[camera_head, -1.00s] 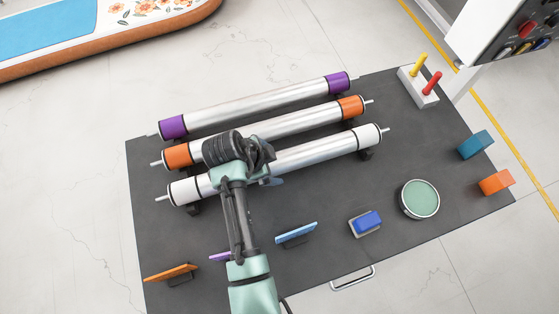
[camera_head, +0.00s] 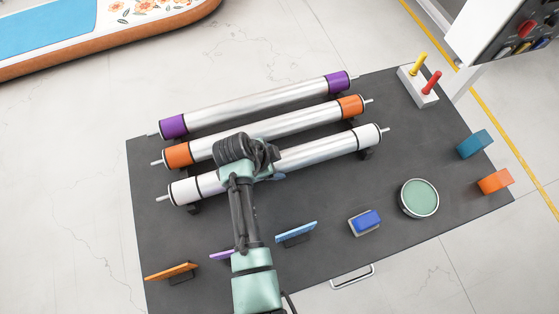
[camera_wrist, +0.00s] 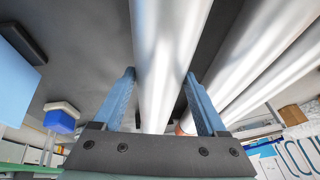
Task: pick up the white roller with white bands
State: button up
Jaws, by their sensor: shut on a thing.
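The white-banded roller (camera_head: 320,149) is a long silvery tube with a white band at each end. It is the nearest of three parallel rollers on the dark table, and its ends appear level with its black supports. My gripper (camera_wrist: 158,76) is shut on it near its middle, with one blue finger on each side of the tube in the wrist view (camera_wrist: 168,50). In the head view my arm and wrist hide the gripped part and most of the fingers.
The orange-banded roller (camera_head: 300,123) lies close behind, and the purple-banded roller (camera_head: 255,106) beyond it. In front on the table (camera_head: 330,260) are a blue upright plate (camera_head: 296,232), a blue block (camera_head: 367,221) and a green-topped tin (camera_head: 419,197). A red-and-yellow-handled box (camera_head: 418,88) stands at the back right.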

jog(key=shift+s+f, duration=0.15)
jog(key=shift+s, duration=0.05)
grip_shut()
jog(key=shift+w+r+b, duration=0.2)
jog(key=shift+r+b, duration=0.25)
jog(key=shift+r, duration=4.75)
